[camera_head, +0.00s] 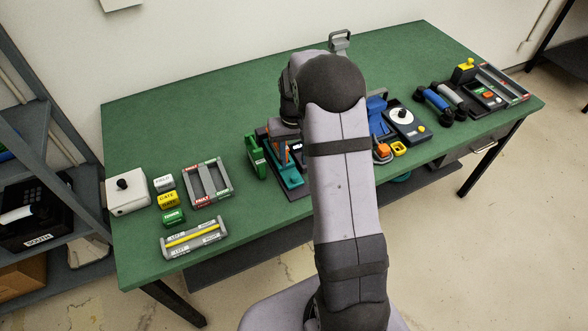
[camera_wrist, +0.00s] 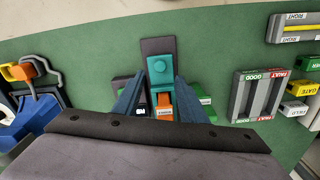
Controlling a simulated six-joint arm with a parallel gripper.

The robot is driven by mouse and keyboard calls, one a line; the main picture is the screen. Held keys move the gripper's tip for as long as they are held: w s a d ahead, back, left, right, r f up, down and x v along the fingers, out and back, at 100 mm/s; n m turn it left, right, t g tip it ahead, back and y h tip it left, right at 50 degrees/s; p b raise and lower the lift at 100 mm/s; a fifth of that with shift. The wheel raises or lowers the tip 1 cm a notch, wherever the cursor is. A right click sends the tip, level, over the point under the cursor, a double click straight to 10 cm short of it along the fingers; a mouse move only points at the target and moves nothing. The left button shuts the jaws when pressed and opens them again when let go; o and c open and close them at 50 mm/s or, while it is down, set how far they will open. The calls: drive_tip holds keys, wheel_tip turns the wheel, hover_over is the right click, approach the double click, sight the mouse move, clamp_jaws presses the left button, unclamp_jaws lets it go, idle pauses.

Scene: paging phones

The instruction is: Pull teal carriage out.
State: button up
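The teal carriage (camera_wrist: 160,70) sits on a dark base plate (camera_wrist: 158,44) in the wrist view, with a round knob on its top. In the head view the teal carriage (camera_head: 290,177) shows left of my arm, partly hidden by it. My gripper (camera_wrist: 161,76) is over it, with one blue-grey finger at each side of the carriage. The fingers are apart, and narrow gaps seem to lie between the tips and the carriage. An orange labelled block (camera_wrist: 163,113) shows between the fingers, nearer the palm.
A green part (camera_head: 256,157) stands close at the left of the carriage. A grey frame (camera_head: 208,183), labelled blocks (camera_head: 168,200) and a yellow-striped bar (camera_head: 194,239) lie further left. A blue device (camera_wrist: 32,108) and a white-dial box (camera_head: 402,120) are on the other side.

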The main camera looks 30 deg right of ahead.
sight(294, 175)
drive_tip(key=shift+f+p, duration=0.95)
drive_tip(key=shift+f, duration=2.2)
drive_tip(key=shift+c, duration=0.3)
clamp_jaws()
